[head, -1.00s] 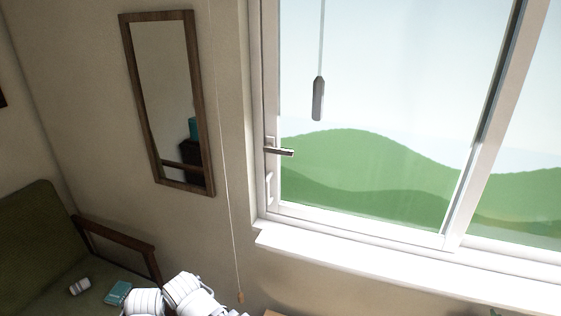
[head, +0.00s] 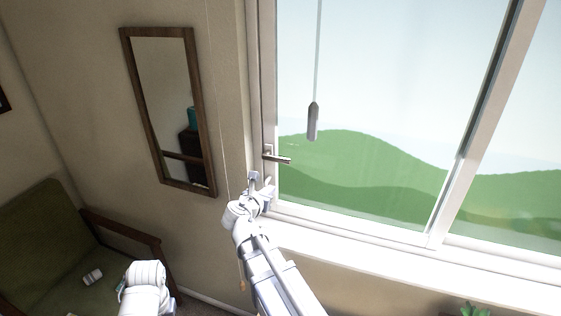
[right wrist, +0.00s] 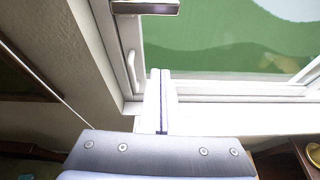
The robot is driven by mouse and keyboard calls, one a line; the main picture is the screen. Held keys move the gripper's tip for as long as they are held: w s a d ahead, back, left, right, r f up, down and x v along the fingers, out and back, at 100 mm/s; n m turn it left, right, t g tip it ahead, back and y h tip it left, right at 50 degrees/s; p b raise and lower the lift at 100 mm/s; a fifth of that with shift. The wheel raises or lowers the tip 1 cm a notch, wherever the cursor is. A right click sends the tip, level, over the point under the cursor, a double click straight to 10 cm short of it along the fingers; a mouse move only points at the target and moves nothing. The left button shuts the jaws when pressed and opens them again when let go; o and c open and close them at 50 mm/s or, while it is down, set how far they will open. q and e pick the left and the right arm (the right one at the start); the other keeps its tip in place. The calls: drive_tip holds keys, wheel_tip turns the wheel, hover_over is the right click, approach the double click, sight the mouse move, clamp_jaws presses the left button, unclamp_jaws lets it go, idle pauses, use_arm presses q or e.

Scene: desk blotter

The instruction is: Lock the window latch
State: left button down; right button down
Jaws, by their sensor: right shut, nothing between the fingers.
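The window latch (head: 278,157) is a metallic lever on the left side of the white window frame. Its handle points sideways to the right, tilted slightly down in the head view. It also shows at the top edge of the right wrist view (right wrist: 146,8), partly cut off. My right gripper (head: 262,181) is just below the latch in the head view, apart from it. Its fingers (right wrist: 160,75) are together with nothing between them. A white fixed pull (right wrist: 132,72) on the frame lies left of the fingertips. My left gripper is not in view.
The white sill (head: 340,254) runs below the window. A dark hanging weight (head: 313,121) dangles in front of the glass, right of the latch. A thin cord hangs near my right arm. A framed mirror (head: 205,125) is on the left wall. A plant (head: 474,311) stands at the lower right.

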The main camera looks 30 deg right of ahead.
drive_tip(key=shift+w+d+r+n+t, duration=0.15)
drive_tip(key=shift+d+r+n+t, duration=0.15)
drive_tip(key=shift+r+n, duration=0.2)
drive_tip(key=b+x, duration=0.3)
drive_tip(key=x, duration=0.7)
drive_tip(key=shift+r+p, duration=1.9)
drive_tip(key=shift+r, duration=0.05)
